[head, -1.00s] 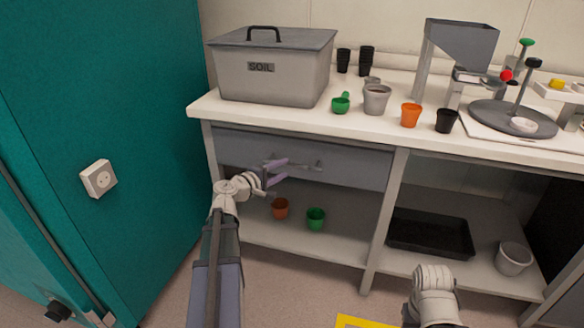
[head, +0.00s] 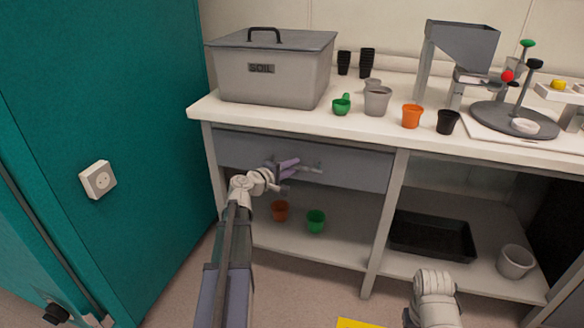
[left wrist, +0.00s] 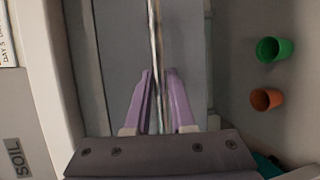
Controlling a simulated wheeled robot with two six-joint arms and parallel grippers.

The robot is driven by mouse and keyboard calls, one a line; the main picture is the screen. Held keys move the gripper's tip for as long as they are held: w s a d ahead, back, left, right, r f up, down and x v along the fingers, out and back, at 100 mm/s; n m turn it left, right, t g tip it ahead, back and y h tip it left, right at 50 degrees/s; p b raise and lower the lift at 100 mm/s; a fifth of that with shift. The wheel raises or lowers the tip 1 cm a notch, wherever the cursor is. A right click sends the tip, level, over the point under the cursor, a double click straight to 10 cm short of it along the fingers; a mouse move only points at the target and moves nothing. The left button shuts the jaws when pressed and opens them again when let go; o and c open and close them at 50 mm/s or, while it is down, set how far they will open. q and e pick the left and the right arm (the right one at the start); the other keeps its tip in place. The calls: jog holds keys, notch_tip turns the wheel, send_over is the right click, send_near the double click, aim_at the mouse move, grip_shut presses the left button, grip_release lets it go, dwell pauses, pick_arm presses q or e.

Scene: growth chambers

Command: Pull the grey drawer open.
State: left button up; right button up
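The grey drawer (head: 345,170) is in the bench below the white worktop, and its front looks flush with the frame. Its thin bar handle (head: 314,169) runs across the front. My left gripper (head: 292,167) is at the left part of the handle. In the left wrist view the handle bar (left wrist: 155,40) runs between the two purple fingers of my left gripper (left wrist: 159,80), which stand apart with a small gap beside the bar. The fingers hide part of the handle. My right arm shows low in the head view, but its fingers do not.
An orange pot (head: 280,211) and a green pot (head: 316,221) stand on the shelf below the drawer. A soil bin (head: 290,85) and several pots stand on the worktop (head: 290,120). A teal cabinet (head: 110,90) is at the left. The floor before the bench has free room.

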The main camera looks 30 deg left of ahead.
pick_arm(q)
grip_shut()
dwell(1.0)
